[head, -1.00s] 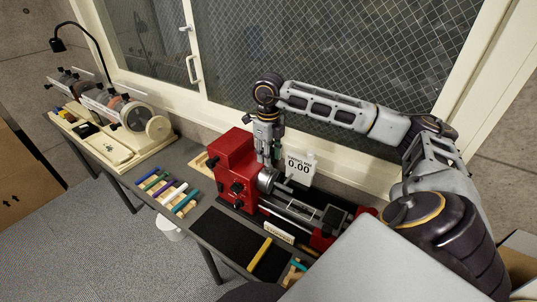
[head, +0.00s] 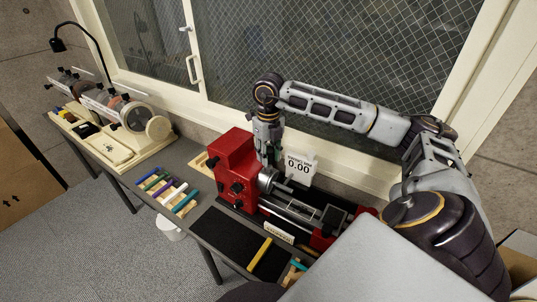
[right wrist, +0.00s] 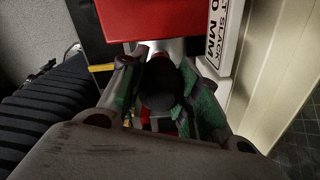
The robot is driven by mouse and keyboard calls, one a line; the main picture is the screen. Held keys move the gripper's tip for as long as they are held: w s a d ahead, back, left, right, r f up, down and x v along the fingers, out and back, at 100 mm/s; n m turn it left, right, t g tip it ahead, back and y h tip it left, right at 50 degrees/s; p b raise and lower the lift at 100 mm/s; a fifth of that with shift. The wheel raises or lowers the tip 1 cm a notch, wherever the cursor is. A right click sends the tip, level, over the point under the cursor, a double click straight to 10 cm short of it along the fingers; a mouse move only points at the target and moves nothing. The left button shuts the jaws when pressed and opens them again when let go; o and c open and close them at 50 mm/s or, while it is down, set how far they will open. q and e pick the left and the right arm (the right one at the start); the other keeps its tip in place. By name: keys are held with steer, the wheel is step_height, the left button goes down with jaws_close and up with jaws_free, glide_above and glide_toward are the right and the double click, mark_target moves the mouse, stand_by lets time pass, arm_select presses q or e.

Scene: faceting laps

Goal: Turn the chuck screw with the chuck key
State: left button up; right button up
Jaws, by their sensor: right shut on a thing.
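The red lathe (head: 236,160) stands on the bench, with its metal chuck (head: 267,180) on the right face of the headstock. My right gripper (head: 268,162) points down just above the chuck. In the right wrist view its green-padded fingers (right wrist: 162,95) are shut on a dark, rounded piece (right wrist: 160,80), which looks like the chuck key's handle. The key's lower end and the chuck screw are hidden, so I cannot tell whether they are engaged. My left gripper is not in view.
Several coloured sticks (head: 168,190) lie to the left. The window wall is close behind my arm.

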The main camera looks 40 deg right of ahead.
mark_target(269, 148)
steer(key=shift+m, duration=1.8)
steer(key=shift+n, duration=0.4)
steer(key=shift+r+p, duration=1.4)
steer(key=shift+r, duration=0.8)
